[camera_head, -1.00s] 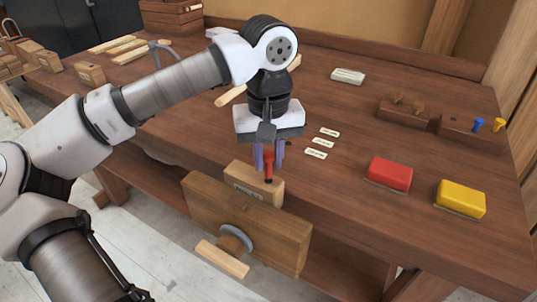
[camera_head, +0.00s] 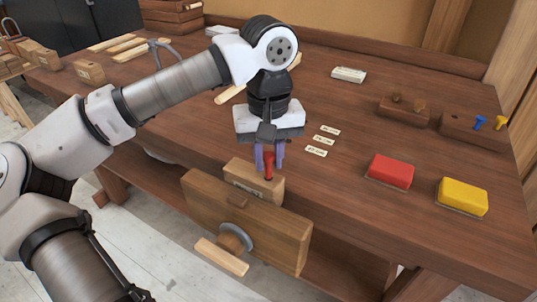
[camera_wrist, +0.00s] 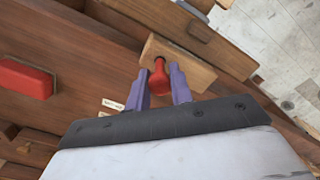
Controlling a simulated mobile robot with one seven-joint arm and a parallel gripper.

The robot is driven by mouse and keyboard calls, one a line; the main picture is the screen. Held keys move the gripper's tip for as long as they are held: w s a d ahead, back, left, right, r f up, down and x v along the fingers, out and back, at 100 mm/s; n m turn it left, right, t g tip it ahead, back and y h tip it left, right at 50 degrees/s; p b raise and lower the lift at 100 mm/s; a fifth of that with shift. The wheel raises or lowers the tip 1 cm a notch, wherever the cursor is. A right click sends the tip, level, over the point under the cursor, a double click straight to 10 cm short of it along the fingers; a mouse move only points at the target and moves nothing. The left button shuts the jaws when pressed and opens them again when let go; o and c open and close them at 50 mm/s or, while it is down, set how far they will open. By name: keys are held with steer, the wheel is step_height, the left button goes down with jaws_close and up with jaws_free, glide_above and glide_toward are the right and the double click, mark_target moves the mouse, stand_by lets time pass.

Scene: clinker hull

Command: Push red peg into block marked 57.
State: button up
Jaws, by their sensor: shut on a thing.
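The red peg (camera_head: 268,166) stands upright between the purple fingers of my gripper (camera_head: 269,160), which is shut on it. The wooden block (camera_head: 245,183) sits in the vise at the table's front edge, with a label on its front face too small to read. The peg's lower end is at the block's top face and appears to be in the hole there; how deep cannot be told. In the wrist view the red peg (camera_wrist: 158,80) lies between the fingers, with a dark hole edge at its tip on the block (camera_wrist: 205,72).
The wooden vise jaw (camera_head: 290,240) with its handle stands in front of the block. A red box (camera_head: 390,172) and a yellow box (camera_head: 461,199) lie to the right. Small label strips (camera_head: 316,152) lie near my gripper. Holders with blue and yellow pegs (camera_head: 478,123) stand at the back right.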

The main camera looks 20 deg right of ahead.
steer(key=shift+f+b, duration=0.8)
steer(key=shift+f, duration=0.15)
steer(key=o, duration=1)
step_height(320, 180, up, 8)
steer(key=p, duration=0.6)
steer(key=shift+r, duration=0.15)
